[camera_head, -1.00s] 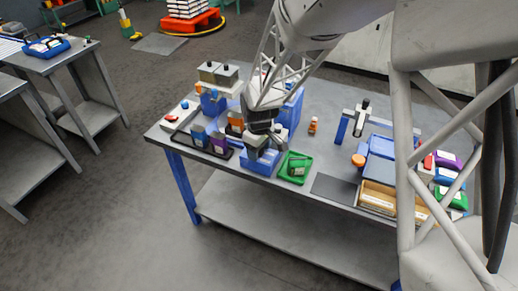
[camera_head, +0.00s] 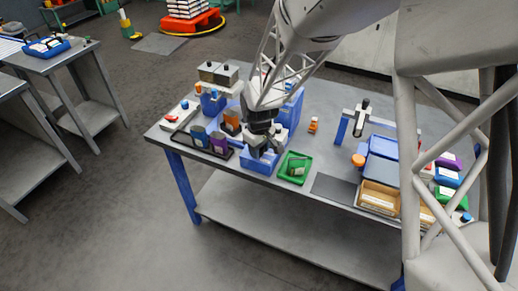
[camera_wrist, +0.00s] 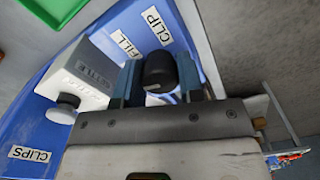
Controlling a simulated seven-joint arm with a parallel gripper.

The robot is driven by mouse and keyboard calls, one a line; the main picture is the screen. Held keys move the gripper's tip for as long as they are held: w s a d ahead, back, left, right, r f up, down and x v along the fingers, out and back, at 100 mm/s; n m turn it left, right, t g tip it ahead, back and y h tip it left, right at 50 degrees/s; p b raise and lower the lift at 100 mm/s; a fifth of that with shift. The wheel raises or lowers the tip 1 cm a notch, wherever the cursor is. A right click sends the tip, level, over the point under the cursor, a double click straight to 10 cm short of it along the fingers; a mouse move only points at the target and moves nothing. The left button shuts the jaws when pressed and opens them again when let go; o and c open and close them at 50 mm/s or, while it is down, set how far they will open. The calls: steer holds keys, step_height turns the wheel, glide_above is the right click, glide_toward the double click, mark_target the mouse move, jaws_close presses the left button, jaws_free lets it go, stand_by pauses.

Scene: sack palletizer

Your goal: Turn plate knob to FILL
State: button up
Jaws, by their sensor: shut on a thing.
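In the wrist view a round black knob (camera_wrist: 160,70) sits between the two fingers of my gripper (camera_wrist: 160,78), which is shut on it. The knob stands over a blue base (camera_wrist: 190,45). White labels reading FILL (camera_wrist: 127,45) and CLIP (camera_wrist: 147,17) lie on the base just beyond the knob. The fingers and gripper body hide the knob's lower part, so I cannot tell exactly where it points. In the head view my gripper (camera_head: 266,146) is low over the blue base (camera_head: 258,163) near the table's front edge.
A white block (camera_wrist: 82,75) with a pale knob stands left of my gripper, near a CLIPS label (camera_wrist: 30,154). In the head view a green tray (camera_head: 284,177) lies just right of the base. Pouches on a dark tray stand left. An orange bottle (camera_head: 313,125) stands behind.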

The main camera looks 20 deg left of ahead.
steer(key=m, duration=1)
stand_by(0.4)
steer(key=o, duration=0.9)
steer(key=shift+r, duration=0.1)
steer(key=shift+r, duration=3.8)
